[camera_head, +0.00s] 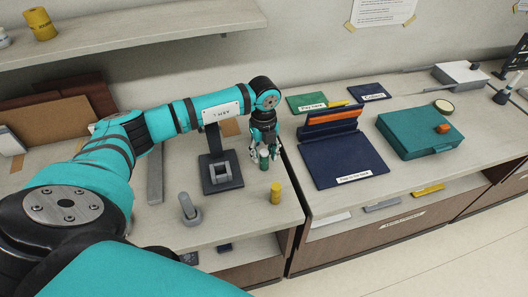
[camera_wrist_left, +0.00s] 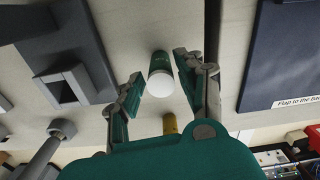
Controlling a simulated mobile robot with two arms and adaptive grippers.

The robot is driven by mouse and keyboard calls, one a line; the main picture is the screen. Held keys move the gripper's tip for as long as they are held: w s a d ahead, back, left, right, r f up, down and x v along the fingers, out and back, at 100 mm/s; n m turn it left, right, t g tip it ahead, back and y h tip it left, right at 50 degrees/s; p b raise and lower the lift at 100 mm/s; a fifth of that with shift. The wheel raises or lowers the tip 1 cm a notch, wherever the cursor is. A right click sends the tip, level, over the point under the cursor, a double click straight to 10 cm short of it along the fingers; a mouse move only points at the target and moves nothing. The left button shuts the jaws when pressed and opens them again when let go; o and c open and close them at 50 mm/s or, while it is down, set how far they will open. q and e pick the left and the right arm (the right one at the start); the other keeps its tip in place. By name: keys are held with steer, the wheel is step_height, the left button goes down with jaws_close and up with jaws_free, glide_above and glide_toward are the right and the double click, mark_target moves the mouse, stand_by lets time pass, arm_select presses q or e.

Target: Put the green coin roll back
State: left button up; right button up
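The green coin roll (camera_head: 264,159) stands upright near the right edge of the left counter. In the left wrist view the green coin roll (camera_wrist_left: 160,76) shows a white end and lies between my fingers, with a gap on each side. My left gripper (camera_head: 266,153) is open around it, pointing down; its two fingers also show apart in the left wrist view (camera_wrist_left: 160,75). My right gripper is not in view.
A yellow roll (camera_head: 275,194) stands just in front. A dark block with a square opening (camera_head: 222,173) and a grey upright peg (camera_head: 187,207) are to the left. A dark blue flap case (camera_head: 342,162) and a teal box (camera_head: 418,128) lie on the right counter.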

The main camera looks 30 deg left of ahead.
mark_target(264, 152)
arm_select(q)
steer(key=shift+o, duration=0.5)
steer(key=shift+r, duration=0.15)
steer(key=shift+r, duration=0.2)
step_height(264, 152, up, 12)
steer(key=b, duration=0.3)
steer(key=shift+f, duration=0.15)
